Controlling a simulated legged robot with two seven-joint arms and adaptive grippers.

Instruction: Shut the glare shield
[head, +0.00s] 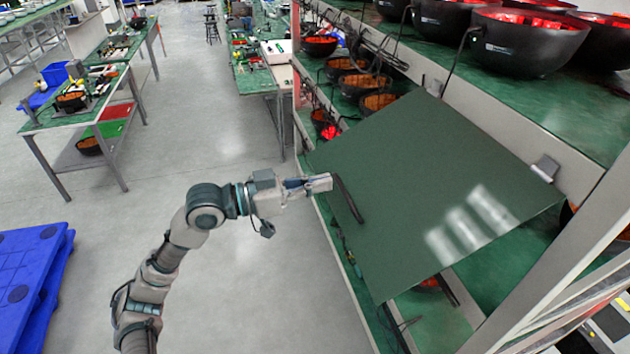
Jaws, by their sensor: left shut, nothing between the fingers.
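The glare shield (430,170) is a flat dark green panel on the rack at the right. It is attached along its upper right edge by metal hinges (545,168) and stands tilted out from the rack, over the lower shelf. A black bar handle (348,200) runs along its left edge. My left gripper (326,183) is shut and empty, just left of the handle's upper end. I cannot tell whether its fingertips touch the handle or the shield. My right gripper is not in view.
The rack's upper shelf (580,122) carries several black bowl-shaped lamps (520,40). More lamps (365,86) and cables sit on the shelf behind the shield. A rack post (570,270) stands at the right. Bare floor (245,280) lies left of the rack; a blue pallet (35,270) is far left.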

